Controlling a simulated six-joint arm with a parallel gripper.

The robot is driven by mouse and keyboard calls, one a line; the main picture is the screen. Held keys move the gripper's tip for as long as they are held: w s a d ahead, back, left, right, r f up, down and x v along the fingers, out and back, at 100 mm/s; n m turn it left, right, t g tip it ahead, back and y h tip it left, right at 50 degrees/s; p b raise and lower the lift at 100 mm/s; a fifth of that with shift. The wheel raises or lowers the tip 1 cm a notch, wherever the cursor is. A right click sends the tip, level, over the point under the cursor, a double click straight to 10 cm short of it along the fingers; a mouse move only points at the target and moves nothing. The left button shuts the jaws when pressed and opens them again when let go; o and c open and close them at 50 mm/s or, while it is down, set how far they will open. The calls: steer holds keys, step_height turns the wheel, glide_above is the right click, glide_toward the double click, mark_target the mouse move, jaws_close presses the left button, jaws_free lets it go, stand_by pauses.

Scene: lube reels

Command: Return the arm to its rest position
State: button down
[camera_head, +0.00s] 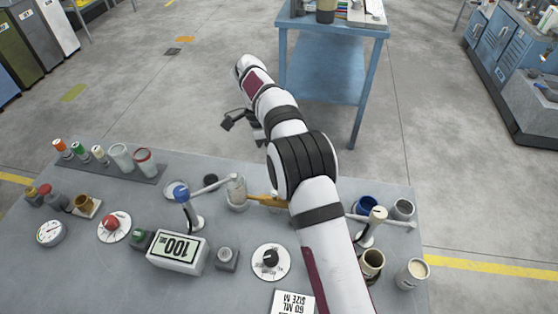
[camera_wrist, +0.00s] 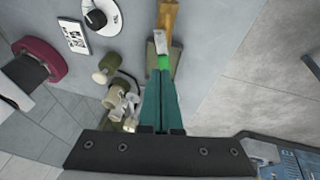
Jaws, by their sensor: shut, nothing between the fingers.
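My arm reaches from the bottom of the head view up and left across the table, and its wrist is beyond the table's far edge. My gripper (camera_head: 232,119) is dark and small in the head view, apart from the things on the table. In the wrist view my gripper (camera_wrist: 164,75) shows long teal fingers lying together, shut and empty. Part of the table behind my arm is hidden in the head view.
A blue bench (camera_head: 325,75) stands beyond. Open floor (camera_head: 190,100) lies left of it.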

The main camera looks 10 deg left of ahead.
steer(key=shift+v, duration=1.25)
